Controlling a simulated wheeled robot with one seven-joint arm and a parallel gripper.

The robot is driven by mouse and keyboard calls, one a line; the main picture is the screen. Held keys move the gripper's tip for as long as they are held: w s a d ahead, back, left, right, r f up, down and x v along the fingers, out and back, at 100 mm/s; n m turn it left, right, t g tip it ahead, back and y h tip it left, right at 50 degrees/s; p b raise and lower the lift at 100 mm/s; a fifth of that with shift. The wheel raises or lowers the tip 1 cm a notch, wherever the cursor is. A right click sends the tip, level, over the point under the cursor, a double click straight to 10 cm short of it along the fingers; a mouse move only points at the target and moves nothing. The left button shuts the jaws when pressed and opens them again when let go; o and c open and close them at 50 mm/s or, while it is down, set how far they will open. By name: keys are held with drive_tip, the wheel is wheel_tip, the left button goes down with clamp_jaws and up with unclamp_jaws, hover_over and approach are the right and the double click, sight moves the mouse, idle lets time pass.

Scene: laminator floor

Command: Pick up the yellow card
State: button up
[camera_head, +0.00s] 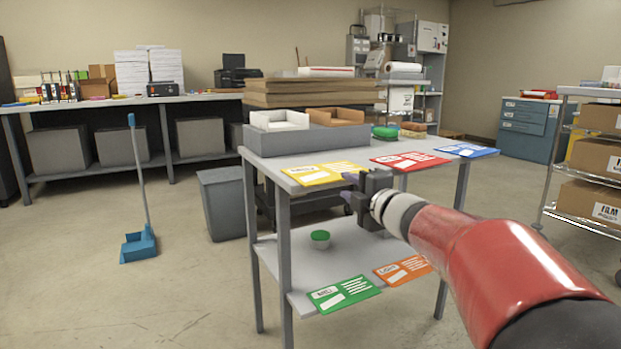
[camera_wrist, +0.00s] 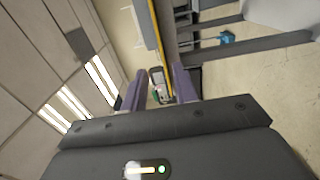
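The yellow card (camera_head: 322,174) lies flat on the grey table top, at its front left edge. It has white print areas. My gripper (camera_head: 346,186) is at the card's right front side, in front of the table edge, with its fingers pointing left. In the wrist view, my gripper (camera_wrist: 160,88) is open, with a gap between its purple fingers. A thin yellow strip, which looks like the card's edge (camera_wrist: 158,35), shows beyond the gap, roughly in line with it. I cannot tell whether the fingers touch the card.
A red card (camera_head: 410,160) and a blue card (camera_head: 465,150) lie farther right on the table (camera_head: 262,164). A grey tray (camera_head: 310,138) stands behind the yellow card. Green (camera_head: 343,294) and orange (camera_head: 402,271) cards lie on the lower shelf. A bin (camera_head: 222,205) stands left.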

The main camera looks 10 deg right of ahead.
sight(334, 181)
drive_tip(key=x, duration=0.5)
drive_tip(key=shift+w+a+f, duration=0.2)
drive_tip(key=shift+a+f, duration=0.05)
clamp_jaws()
